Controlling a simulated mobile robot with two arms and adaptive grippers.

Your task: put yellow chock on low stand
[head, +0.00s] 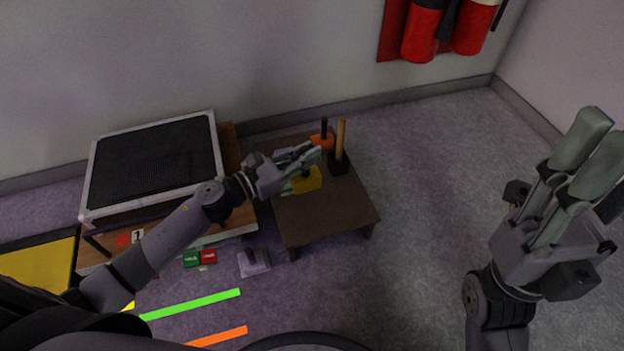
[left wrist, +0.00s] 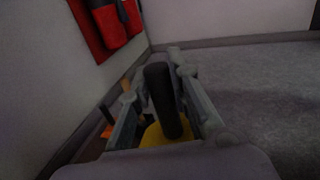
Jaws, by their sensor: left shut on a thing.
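The yellow chock (head: 308,181) is at my left gripper (head: 302,170), over the low brown stand (head: 325,216). In the left wrist view the chock's yellow body (left wrist: 156,136) shows below a black upright handle (left wrist: 162,98). The fingers of my left gripper (left wrist: 165,105) are on both sides of that handle and shut on it. I cannot tell whether the chock's underside touches the stand top. My right gripper (head: 580,180) is raised at the right, away from the stand, and its fingers look apart with nothing between them.
On the stand's back part are an orange block with a black handle (head: 323,141) and a dark block with a wooden post (head: 340,160). A mesh-topped table (head: 155,165) stands left. Green and red blocks (head: 200,257) and a grey handled piece (head: 254,264) lie on the floor. Floor right is clear.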

